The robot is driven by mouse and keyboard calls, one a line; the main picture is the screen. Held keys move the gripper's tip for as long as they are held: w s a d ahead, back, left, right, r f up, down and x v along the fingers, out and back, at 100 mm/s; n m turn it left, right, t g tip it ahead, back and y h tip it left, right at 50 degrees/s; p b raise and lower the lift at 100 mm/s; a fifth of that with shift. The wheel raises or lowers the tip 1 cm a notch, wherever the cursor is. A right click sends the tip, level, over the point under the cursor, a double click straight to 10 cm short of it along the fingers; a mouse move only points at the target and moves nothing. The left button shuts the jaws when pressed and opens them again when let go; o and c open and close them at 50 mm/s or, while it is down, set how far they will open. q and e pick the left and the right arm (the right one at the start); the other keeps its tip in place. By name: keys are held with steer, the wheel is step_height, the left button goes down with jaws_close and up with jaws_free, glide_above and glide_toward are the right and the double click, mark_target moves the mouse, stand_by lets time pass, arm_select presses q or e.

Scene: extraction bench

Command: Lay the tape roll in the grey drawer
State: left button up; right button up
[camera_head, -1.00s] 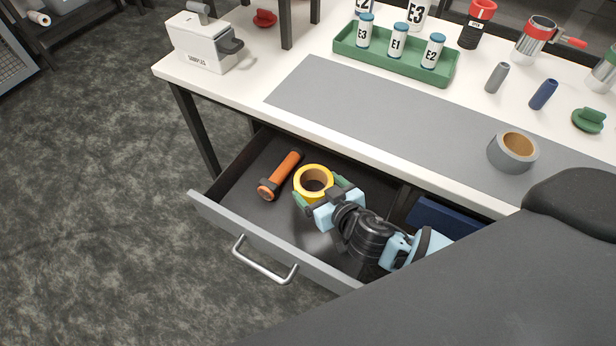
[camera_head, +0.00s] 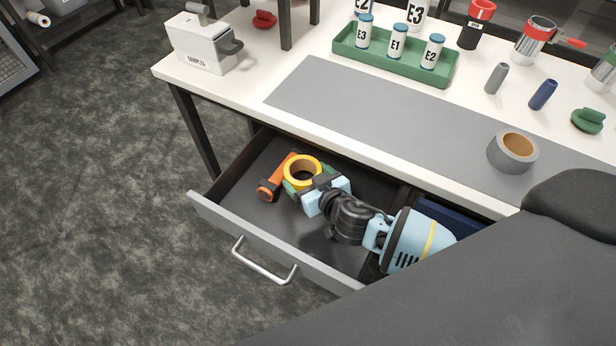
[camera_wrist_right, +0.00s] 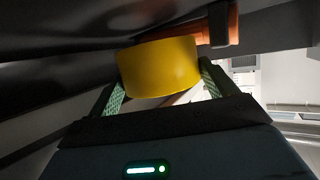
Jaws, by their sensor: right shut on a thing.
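The yellow tape roll (camera_head: 287,173) is in my right gripper (camera_head: 308,182), over the open grey drawer (camera_head: 318,262). The gripper's green-padded fingers grip the roll from both sides; the right wrist view also shows the yellow roll (camera_wrist_right: 160,68) between the fingers (camera_wrist_right: 160,84). Whether the roll touches the drawer floor cannot be told. An orange and black torch (camera_head: 268,190) lies in the drawer, partly hidden behind the roll; its orange body shows beyond the roll in the right wrist view (camera_wrist_right: 180,46). My left gripper is not in view.
A grey tape roll (camera_head: 510,160) stands on the grey mat (camera_head: 350,110) on the bench. A green tray (camera_head: 390,68) with labelled bottles is behind it. The drawer's dark floor (camera_head: 245,178) is bare left of the torch. A blue thing (camera_head: 447,213) shows beside the drawer.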

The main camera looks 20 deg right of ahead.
steer(key=shift+f+b, duration=0.4)
steer(key=shift+f, duration=0.1)
steer(key=shift+f, duration=0.15)
steer(key=o, duration=0.9)
steer(key=shift+r, duration=0.35)
steer(key=shift+r+p+v, duration=0.1)
steer(key=shift+p+v, duration=0.3)
steer(key=shift+v, duration=1.55)
steer(key=shift+r+p+v, duration=0.15)
steer(key=shift+p+v, duration=0.2)
steer(key=shift+v, duration=1.6)
